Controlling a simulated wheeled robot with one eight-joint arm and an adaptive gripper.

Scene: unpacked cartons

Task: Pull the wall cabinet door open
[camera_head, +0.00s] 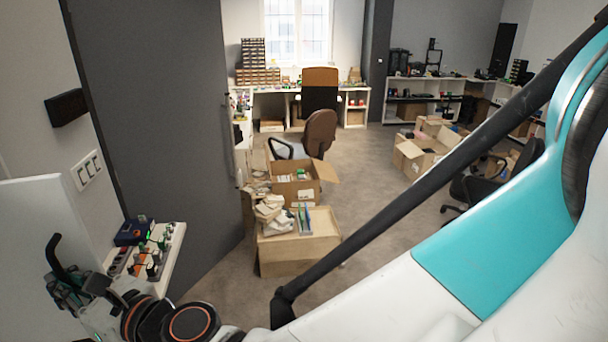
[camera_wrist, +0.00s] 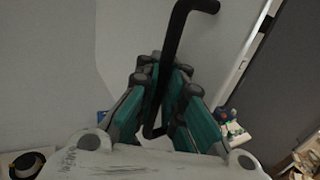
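The wall cabinet door is a plain pale panel (camera_head: 38,225) at the left edge of the head view. It fills much of the wrist view's background (camera_wrist: 60,60). Its black bar handle (camera_head: 62,255) bends out near the panel's right side and also shows in the wrist view (camera_wrist: 178,32). My gripper (camera_head: 72,285) is at the handle's lower part. In the wrist view its teal-padded fingers (camera_wrist: 164,85) close in on both sides of the bar, which runs down between them. The exact contact is partly hidden by the fingers.
A small white shelf (camera_head: 168,262) with small parts and a blue box (camera_head: 132,232) is close to the right of my gripper. A grey door (camera_head: 170,120) stands behind it. Cartons (camera_head: 295,185) and a chair (camera_head: 318,135) stand on the floor farther right.

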